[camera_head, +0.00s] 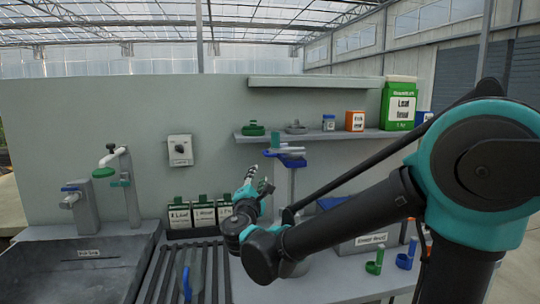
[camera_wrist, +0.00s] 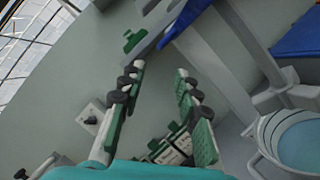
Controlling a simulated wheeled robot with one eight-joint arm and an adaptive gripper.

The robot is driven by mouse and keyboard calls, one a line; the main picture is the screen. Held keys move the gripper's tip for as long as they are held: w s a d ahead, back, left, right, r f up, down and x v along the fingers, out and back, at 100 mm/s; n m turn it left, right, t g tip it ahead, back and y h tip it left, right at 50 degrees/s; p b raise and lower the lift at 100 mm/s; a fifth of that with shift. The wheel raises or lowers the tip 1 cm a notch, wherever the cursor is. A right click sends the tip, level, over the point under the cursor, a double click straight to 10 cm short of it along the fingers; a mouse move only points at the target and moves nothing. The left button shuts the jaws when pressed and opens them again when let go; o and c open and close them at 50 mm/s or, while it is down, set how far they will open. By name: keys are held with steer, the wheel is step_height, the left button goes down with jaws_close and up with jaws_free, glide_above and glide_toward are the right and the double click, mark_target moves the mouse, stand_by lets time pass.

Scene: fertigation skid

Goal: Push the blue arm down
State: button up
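Several blue parts show, and I cannot tell for sure which one the task means. A blue arm-like piece (camera_head: 293,161) sits at the top of a grey post near the middle of the head view, just below the wall shelf. A blue lever (camera_head: 70,188) lies on top of the grey tap block at the left. My gripper (camera_head: 262,184) is in front of the wall, below and left of the post's blue piece, and apart from it. In the wrist view its two green-padded fingers (camera_wrist: 160,72) are spread, with nothing between them. A blue piece (camera_wrist: 186,16) shows beyond the fingertips.
A wall shelf (camera_head: 310,135) holds small jars and boxes. Labelled containers (camera_head: 202,213) stand behind the slatted rack (camera_head: 185,270). A dark sink (camera_head: 80,262) is at the left. A blue-lined round vessel (camera_wrist: 297,140) is at the right of the wrist view.

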mark_target(266, 152)
steer(key=x, duration=1.6)
steer(key=shift+w+d, duration=0.1)
steer(key=shift+w, duration=0.15)
steer(key=shift+c, duration=0.3)
jaws_close()
